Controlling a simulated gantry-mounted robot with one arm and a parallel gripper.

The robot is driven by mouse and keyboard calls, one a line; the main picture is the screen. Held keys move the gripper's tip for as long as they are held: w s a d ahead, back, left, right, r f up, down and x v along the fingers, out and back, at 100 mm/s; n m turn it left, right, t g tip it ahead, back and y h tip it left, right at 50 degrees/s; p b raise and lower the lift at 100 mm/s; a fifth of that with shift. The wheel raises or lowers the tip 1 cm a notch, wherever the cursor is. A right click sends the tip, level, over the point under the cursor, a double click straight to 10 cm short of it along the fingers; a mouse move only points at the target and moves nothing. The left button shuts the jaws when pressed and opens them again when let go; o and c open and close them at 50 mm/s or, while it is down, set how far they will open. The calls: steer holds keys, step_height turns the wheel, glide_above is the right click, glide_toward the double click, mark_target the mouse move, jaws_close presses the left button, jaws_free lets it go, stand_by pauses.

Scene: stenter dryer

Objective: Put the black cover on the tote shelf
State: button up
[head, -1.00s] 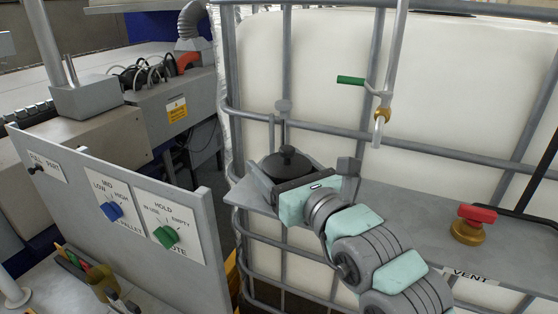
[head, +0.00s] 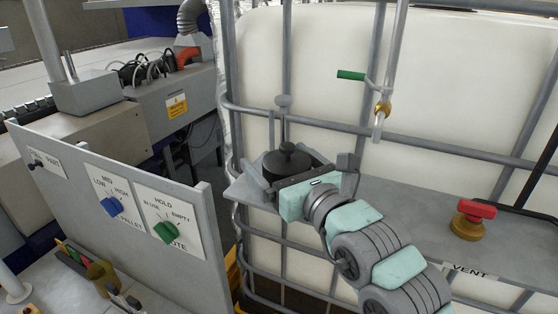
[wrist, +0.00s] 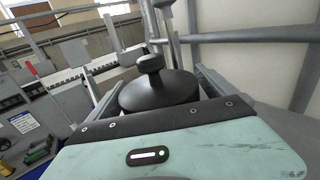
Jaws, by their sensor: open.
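The black cover (head: 287,162) is a round lid with a knob on top. It sits upright at the left end of the grey tote shelf (head: 405,214), in front of the white tote. My gripper (head: 292,172) is open, with its fingers on either side of the cover. In the wrist view the cover (wrist: 158,88) lies between the two spread fingers (wrist: 155,85), and a gap shows on the right side. The underside of the cover is hidden, so I cannot tell exactly what it rests on.
A red-handled brass valve (head: 470,220) stands on the shelf at right, by the VENT label (head: 468,271). A green-handled tap (head: 352,75) and pipe hang above. A panel with blue and green knobs (head: 110,206) stands at left. The middle of the shelf is bare.

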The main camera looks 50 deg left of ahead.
steer(key=shift+d, duration=0.4)
steer(key=b+v, duration=0.3)
steer(key=v, duration=0.8)
steer(key=shift+s+d, duration=0.1)
stand_by(1.6)
